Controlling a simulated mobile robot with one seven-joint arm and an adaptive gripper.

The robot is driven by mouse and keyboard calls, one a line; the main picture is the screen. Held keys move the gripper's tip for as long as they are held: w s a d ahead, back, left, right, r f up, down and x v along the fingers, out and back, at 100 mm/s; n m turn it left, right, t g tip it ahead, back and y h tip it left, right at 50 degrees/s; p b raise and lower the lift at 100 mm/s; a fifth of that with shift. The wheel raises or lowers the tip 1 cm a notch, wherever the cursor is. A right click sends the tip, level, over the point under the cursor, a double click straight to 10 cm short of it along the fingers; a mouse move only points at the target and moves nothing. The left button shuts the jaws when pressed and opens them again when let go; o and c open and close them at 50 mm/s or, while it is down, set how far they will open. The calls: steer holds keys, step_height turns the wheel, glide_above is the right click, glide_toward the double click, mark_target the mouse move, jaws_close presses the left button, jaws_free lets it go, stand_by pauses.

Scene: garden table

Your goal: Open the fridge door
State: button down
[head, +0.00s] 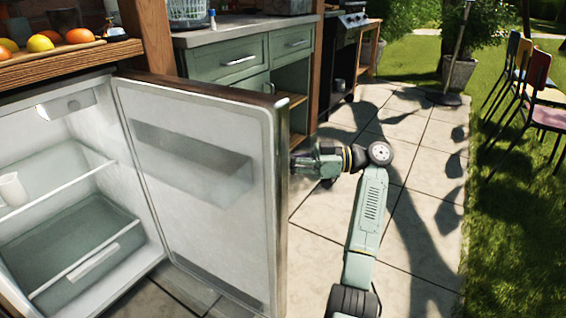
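The fridge (75,218) stands at the left with its lit white interior showing. Its door (258,190) stands wide open, swung out to the right, with the white inner side and a clear door shelf (190,160) facing me. My arm reaches up from the bottom right. My gripper (298,162) is at the door's free edge, on the outer side. Its fingertips and any door handle are hidden behind the door, so I cannot tell whether it is open, shut or touching the door.
A white cup (12,189) stands on a fridge shelf. Oranges and a lemon (40,43) lie on a board above the fridge. Green cabinets (228,62) and a grill (345,30) stand behind the door. Paving is clear to the right; chairs (538,85) stand on grass.

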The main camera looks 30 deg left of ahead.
steer(key=c, duration=1.7)
jaws_free()
steer(key=shift+a, duration=0.1)
steer(key=v, duration=1.2)
